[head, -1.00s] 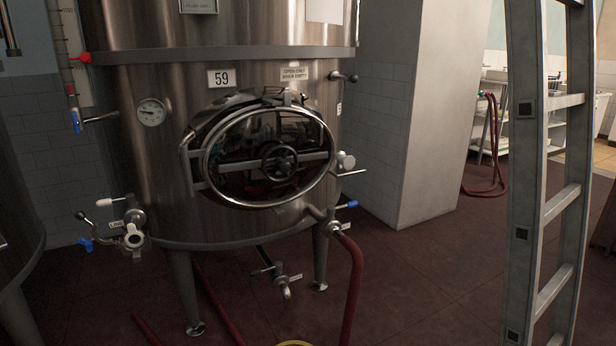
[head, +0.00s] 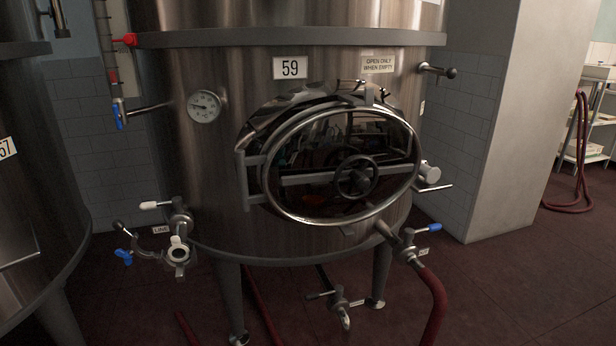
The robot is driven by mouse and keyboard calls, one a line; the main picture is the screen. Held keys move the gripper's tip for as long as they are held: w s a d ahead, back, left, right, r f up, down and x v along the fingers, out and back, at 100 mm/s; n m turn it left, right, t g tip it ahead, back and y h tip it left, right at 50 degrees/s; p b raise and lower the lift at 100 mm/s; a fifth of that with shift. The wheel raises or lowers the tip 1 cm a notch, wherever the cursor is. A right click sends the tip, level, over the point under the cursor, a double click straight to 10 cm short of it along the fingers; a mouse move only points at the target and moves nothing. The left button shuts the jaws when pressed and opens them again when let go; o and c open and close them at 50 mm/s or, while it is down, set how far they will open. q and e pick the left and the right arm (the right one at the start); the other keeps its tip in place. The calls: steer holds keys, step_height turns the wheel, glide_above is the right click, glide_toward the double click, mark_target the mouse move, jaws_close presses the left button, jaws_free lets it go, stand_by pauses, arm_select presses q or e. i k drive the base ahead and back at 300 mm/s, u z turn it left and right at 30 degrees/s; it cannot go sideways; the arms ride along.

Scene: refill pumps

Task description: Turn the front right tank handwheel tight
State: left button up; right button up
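A steel tank (head: 215,160) with a label reading 59 stands ahead of me. An oval manway door (head: 315,212) with a bright rim is on its front. A dark round handwheel (head: 356,176) with spokes and a hub sits on a crossbar (head: 310,180) over the door's middle. Neither of my grippers is in the head view.
Valves with handles stick out at the tank's lower left (head: 178,240) and lower right (head: 408,248). A red hose (head: 438,305) runs from the right valve to the floor. Another tank (head: 35,180) stands at the left edge. A pale pillar (head: 510,120) is right. Open floor (head: 540,280) lies at the lower right.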

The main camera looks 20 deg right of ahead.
mark_target(357, 178)
steer(key=z, duration=0.15)
steer(key=i, duration=0.95)
steer(key=z, duration=0.5)
